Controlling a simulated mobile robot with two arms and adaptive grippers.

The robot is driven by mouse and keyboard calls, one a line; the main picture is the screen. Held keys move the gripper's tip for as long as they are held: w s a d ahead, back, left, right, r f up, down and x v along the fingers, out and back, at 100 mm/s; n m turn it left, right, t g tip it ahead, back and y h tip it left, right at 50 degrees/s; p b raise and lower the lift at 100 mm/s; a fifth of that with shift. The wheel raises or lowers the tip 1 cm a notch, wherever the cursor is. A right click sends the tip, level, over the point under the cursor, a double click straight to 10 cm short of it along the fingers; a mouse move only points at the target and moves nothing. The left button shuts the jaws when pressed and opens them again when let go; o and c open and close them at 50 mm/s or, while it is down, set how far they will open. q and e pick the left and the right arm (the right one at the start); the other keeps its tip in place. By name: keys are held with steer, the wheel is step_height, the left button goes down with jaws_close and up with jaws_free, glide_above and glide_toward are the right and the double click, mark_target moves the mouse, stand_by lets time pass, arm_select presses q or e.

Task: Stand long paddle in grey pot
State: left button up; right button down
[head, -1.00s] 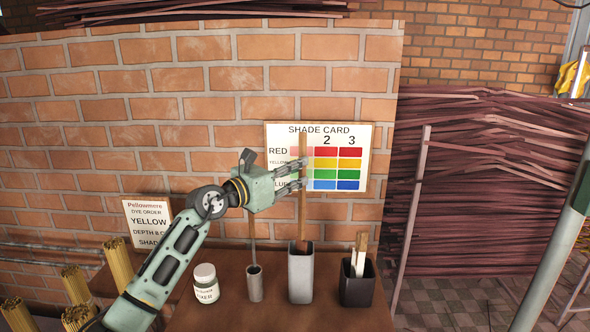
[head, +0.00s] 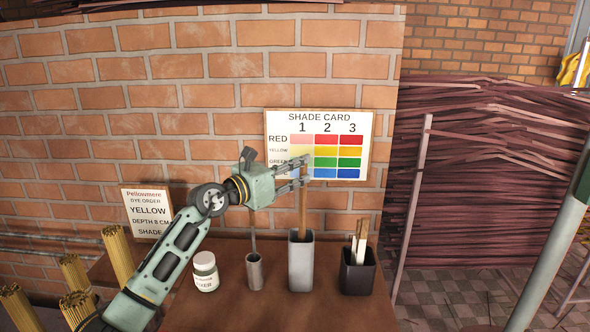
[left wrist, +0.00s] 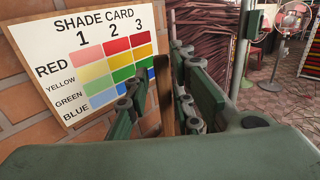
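The long brown paddle (head: 304,216) stands nearly upright in the tall grey pot (head: 300,265), its lower end hidden inside. My left gripper (head: 303,170) is above the pot, at the paddle's upper end. In the left wrist view the paddle (left wrist: 164,100) is between the two fingers, which look spread on either side of it. Its top is near fingertip height. Whether a finger still touches it I cannot tell. My right gripper is in neither view.
Left of the grey pot stand a narrow cup (head: 254,272) with a thin rod and a white-lidded jar (head: 205,272). Right is a dark pot (head: 357,277) with short sticks. The shade card (head: 320,116) is behind; an order card (head: 148,212) stands left. Clear tabletop lies in front.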

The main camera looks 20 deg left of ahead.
arm_select(q)
steer(key=shift+o, duration=1.1)
steer(key=v, duration=1.2)
